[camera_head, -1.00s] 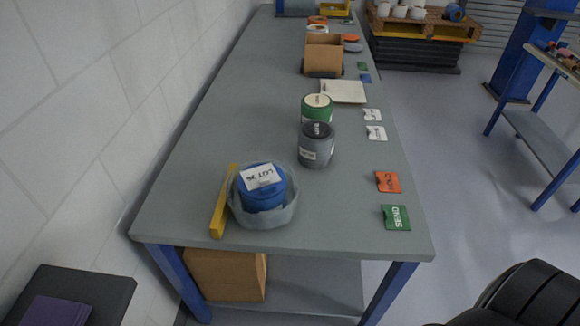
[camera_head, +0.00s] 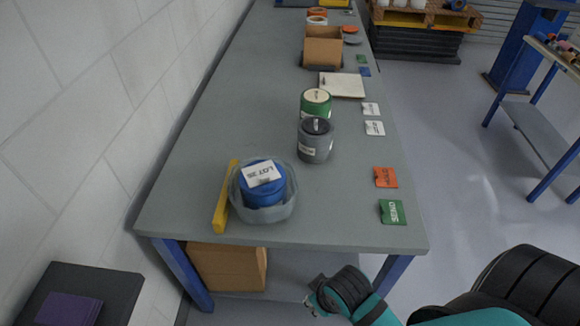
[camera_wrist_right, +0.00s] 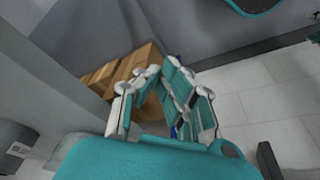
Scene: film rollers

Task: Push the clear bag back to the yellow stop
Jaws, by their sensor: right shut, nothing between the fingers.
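The clear bag (camera_head: 279,211) stands near the front left of the grey table, open at the top. A blue roller can (camera_head: 258,190) with a white "LOT" label sits inside it. The yellow stop (camera_head: 222,210) is a bar lying just left of the bag; the bag's side is against it or very close, and I cannot tell which. My right gripper (camera_head: 314,303) is below the table's front edge, apart from the bag. Its fingers (camera_wrist_right: 165,90) are shut and empty in the right wrist view. My left gripper is not in view.
Grey (camera_head: 316,148) and green (camera_head: 315,108) rollers stand behind and right of the bag. Orange (camera_head: 385,177) and green "SEND" (camera_head: 392,212) cards lie along the right edge. A cardboard box (camera_head: 227,268) sits under the table (camera_head: 180,218). The table between bag and cards is clear.

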